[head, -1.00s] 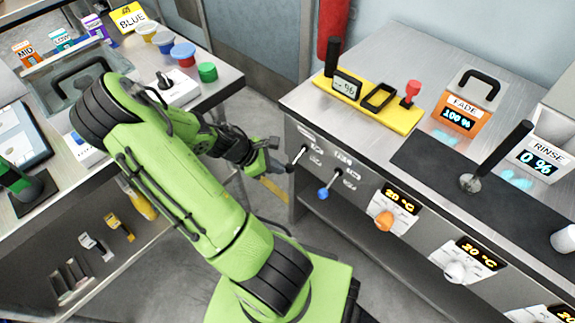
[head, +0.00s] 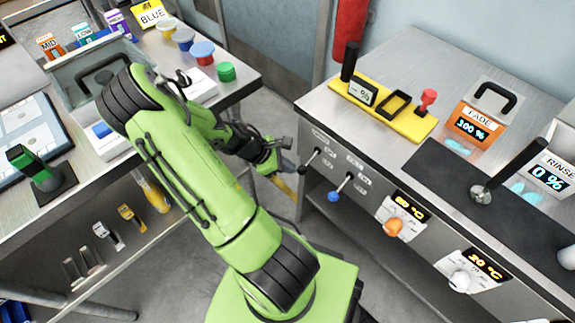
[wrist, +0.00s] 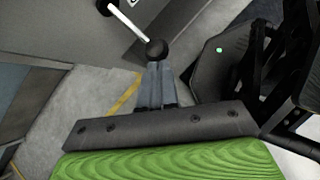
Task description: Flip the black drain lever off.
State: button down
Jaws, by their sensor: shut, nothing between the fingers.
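The black drain lever (head: 310,160) is on the front panel of the right-hand counter, at its left end. Its pale rod slants down and left from the panel to a black ball knob. In the wrist view the lever's knob (wrist: 156,49) is just beyond my fingertips, with the rod running up and left. My gripper (head: 288,168) is shut and empty, its fingertips close to the knob. In the wrist view my gripper (wrist: 157,72) has its two grey fingers together, pointing at the knob. I cannot tell whether they touch it.
A blue-knobbed lever (head: 341,188) is just right of the black one. An orange dial (head: 393,227) and a white dial (head: 460,281) are further along the panel. The left bench (head: 250,82) is behind my arm. Grey floor lies between the counters.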

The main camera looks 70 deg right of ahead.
jog(key=w+a+r+p, duration=0.4)
jog(key=w+a+r, duration=0.3)
jog(key=w, duration=0.2)
jog(key=shift+p, duration=0.3)
